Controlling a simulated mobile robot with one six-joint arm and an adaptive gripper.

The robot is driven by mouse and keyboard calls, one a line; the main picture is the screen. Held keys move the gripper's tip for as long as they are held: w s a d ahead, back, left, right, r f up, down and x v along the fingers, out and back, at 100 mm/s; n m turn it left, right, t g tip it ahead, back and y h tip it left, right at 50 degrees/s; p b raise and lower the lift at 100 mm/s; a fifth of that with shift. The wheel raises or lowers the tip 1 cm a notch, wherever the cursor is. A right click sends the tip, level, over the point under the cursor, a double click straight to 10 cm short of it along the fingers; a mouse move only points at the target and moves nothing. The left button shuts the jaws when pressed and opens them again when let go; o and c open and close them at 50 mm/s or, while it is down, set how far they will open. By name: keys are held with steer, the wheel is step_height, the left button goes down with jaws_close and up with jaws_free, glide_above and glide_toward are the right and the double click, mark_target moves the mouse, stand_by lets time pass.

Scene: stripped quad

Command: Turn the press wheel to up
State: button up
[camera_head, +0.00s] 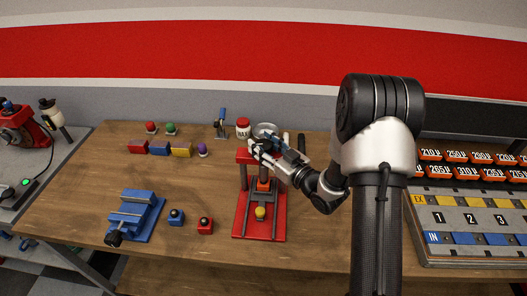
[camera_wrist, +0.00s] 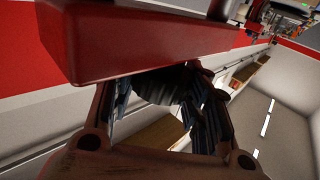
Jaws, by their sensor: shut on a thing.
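The red press (camera_head: 240,212) stands on the wooden bench, with a yellow knob-like piece (camera_head: 260,212) low at its front. The press wheel (camera_head: 265,128) is a pale ring at the top of the press, partly hidden by my gripper. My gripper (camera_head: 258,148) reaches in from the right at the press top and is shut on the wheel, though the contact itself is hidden. In the wrist view the dark fingers (camera_wrist: 172,88) sit close under the red top beam (camera_wrist: 150,40) of the press. No mark for up is readable.
A red-lidded jar (camera_head: 243,128) and a blue-handled lever (camera_head: 222,122) stand behind. A labelled rack (camera_head: 470,215) is at right. Bench front is clear.

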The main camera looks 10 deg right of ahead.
mark_target(263, 144)
steer(key=n+g+y+b, duration=0.1)
steer(key=n+g+y, duration=0.5)
steer(key=g+y, duration=0.1)
steer(key=shift+w+n, duration=0.1)
steer(key=shift+n, duration=0.2)
steer(key=n+g+y, duration=0.1)
steer(key=n+g, duration=0.1)
steer(key=g, duration=0.1)
steer(key=n+g+y+b, duration=0.1)
steer(key=n+g, duration=0.1)
steer(key=g, duration=0.1)
steer(key=shift+f+b, duration=0.1)
steer(key=shift+b, duration=0.2)
steer(key=shift+n+g+y+b, duration=0.4)
steer(key=shift+n+g, duration=0.5)
steer(key=shift+g, duration=0.5)
steer(key=shift+r, duration=0.2)
steer(key=o, duration=0.8)
steer(key=shift+a, duration=0.2)
steer(key=shift+o, duration=1.4)
steer(key=shift+d+f, duration=0.1)
step_height(263, 144, up, 10)
steer(key=shift+r, duration=0.1)
